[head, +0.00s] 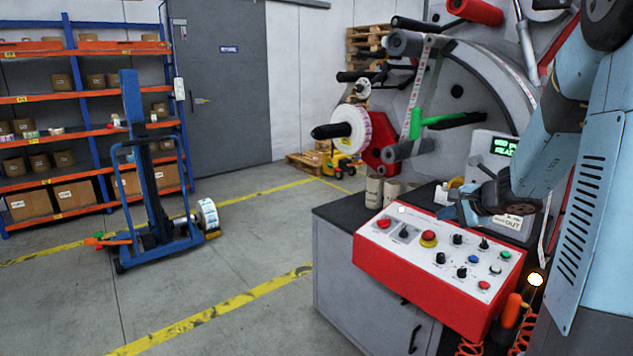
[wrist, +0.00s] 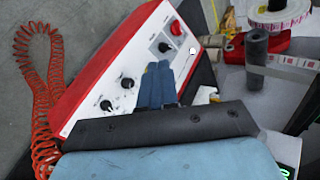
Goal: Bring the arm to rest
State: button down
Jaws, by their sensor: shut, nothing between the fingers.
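My gripper (head: 446,204) hangs over the back edge of the red control panel (head: 380,262) in the head view, at the end of my bent blue arm. In the wrist view its two blue fingers (wrist: 158,82) are together with nothing between them. Behind them lies the white panel face with black knobs and a red button. The panel (wrist: 87,83) shows its red side there. I cannot tell how far the fingertips are above the panel.
The rewinder's reel (head: 352,128) and rollers stand behind the panel. A dark counter (head: 345,212) holds cardboard cores (head: 375,190). A coiled orange hose (wrist: 42,105) hangs beside the panel. A blue lift trolley (head: 160,200) and shelving stand left, with clear floor between.

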jog(key=s+a+r+n+g, duration=0.1)
jog(key=s+a+r+n, duration=0.25)
jog(key=s, duration=0.35)
jog(key=s+a+r+n+g, duration=0.2)
jog(key=s+a+n, duration=0.2)
jog(key=s+a, duration=0.15)
jog(key=s+a+r+n+g, duration=0.1)
jog(key=s+a+r+n, duration=0.25)
jog(key=s, duration=0.45)
jog(key=s+d+r+n+h, duration=0.1)
jog(key=s+n+h, duration=0.3)
jog(key=s, duration=0.4)
jog(key=shift+s+d+r, duration=0.2)
jog(key=shift+s+d, duration=0.1)
jog(key=shift+d, duration=0.15)
